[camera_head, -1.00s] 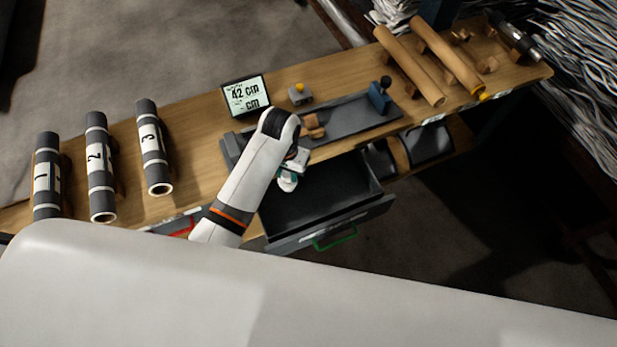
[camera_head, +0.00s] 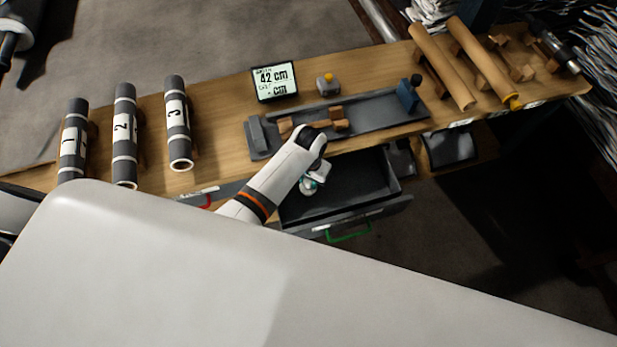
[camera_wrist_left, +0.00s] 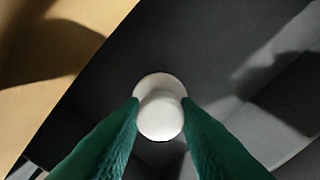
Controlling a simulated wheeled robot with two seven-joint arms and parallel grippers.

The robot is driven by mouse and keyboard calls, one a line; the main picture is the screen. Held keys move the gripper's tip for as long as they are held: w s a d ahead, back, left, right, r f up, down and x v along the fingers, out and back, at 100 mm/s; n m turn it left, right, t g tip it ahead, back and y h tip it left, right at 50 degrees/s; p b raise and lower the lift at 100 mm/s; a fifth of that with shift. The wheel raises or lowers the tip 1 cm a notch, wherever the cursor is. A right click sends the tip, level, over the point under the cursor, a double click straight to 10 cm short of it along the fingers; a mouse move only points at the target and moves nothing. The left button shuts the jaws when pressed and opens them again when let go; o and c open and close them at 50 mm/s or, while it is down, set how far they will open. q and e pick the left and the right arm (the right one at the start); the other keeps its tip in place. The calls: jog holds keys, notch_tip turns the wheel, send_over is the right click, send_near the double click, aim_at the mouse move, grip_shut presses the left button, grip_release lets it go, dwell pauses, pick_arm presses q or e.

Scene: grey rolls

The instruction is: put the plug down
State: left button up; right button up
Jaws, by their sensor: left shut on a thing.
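A white round plug (camera_wrist_left: 160,116) sits between the two green fingertips of my left gripper (camera_wrist_left: 160,118) in the left wrist view. The fingers are shut on it from both sides. In the head view my left gripper (camera_head: 311,186) is over the left part of an open dark drawer (camera_head: 345,182) below the tabletop. The plug is too small there to make out clearly. I cannot tell whether the plug touches the drawer floor. My right gripper is not in view.
On the wooden bench (camera_head: 222,120) stand several rolls, including grey ones numbered 1 (camera_head: 73,140), 2 (camera_head: 124,135) and 3 (camera_head: 177,120). A display (camera_head: 275,81) reads 42 cm. A grey measuring tray (camera_head: 375,112) lies behind the drawer. The drawer's right part is empty.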

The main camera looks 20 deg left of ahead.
pick_arm(q)
jog(key=shift+f, duration=0.1)
jog(key=o, duration=0.9)
jog(key=shift+c, duration=0.2)
notch_tip(320, 180, up, 12)
